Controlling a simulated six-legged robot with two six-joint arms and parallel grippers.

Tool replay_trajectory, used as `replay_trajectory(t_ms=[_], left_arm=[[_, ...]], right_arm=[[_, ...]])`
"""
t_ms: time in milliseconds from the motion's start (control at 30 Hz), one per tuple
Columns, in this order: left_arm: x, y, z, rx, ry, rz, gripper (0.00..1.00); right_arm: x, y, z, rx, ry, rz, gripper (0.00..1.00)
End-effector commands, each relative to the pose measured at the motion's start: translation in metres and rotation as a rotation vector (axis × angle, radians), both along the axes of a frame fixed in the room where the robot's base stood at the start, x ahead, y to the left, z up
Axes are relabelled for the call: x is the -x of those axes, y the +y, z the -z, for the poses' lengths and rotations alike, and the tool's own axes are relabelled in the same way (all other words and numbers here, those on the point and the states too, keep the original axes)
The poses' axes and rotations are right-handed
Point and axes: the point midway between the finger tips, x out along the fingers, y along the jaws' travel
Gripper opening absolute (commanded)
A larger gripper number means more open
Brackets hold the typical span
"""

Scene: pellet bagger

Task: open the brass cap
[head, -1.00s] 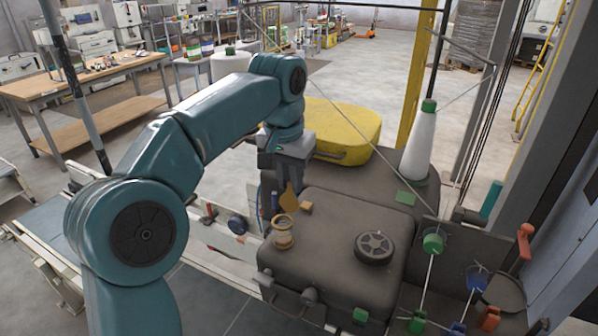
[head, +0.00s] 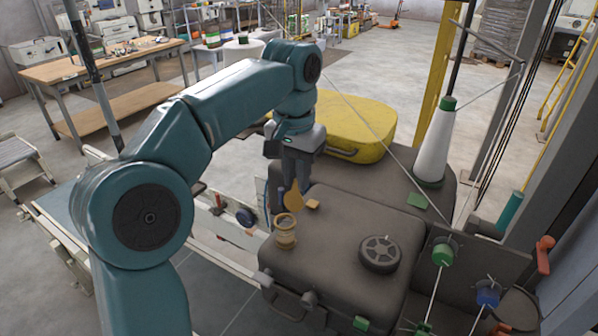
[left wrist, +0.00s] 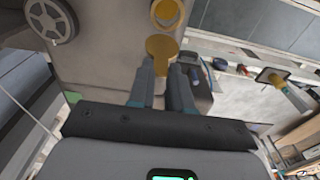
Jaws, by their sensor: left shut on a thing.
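The brass cap (head: 293,197) is a flat round disc standing up on edge beside the brass filler neck (head: 286,233) on the dark grey case. The neck's mouth is uncovered. My left gripper (head: 291,186) reaches down from above and is shut on the cap. In the left wrist view the fingertips (left wrist: 165,70) meet at the cap's edge, and the cap (left wrist: 162,46) lies between them and the neck's ring (left wrist: 168,12). My right gripper is in neither view.
Behind are a yellow case (head: 350,130) and a white cone with a green top (head: 434,148). Green and blue knobs on rods stand at the right.

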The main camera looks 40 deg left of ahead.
Motion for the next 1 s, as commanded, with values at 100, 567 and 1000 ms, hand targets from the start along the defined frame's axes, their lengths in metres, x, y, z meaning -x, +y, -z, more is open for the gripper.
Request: replay_trajectory(t_ms=[100,567,1000], left_arm=[[0.0,0.0,0.001,0.0,0.005,0.0,0.0],[-0.003,0.0,-0.005,0.0,0.001,0.0,0.45],[0.001,-0.001,-0.066,-0.001,0.0,-0.001,0.45]], right_arm=[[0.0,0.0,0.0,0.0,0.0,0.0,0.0],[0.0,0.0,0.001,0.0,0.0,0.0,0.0],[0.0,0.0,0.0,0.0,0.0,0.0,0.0]])
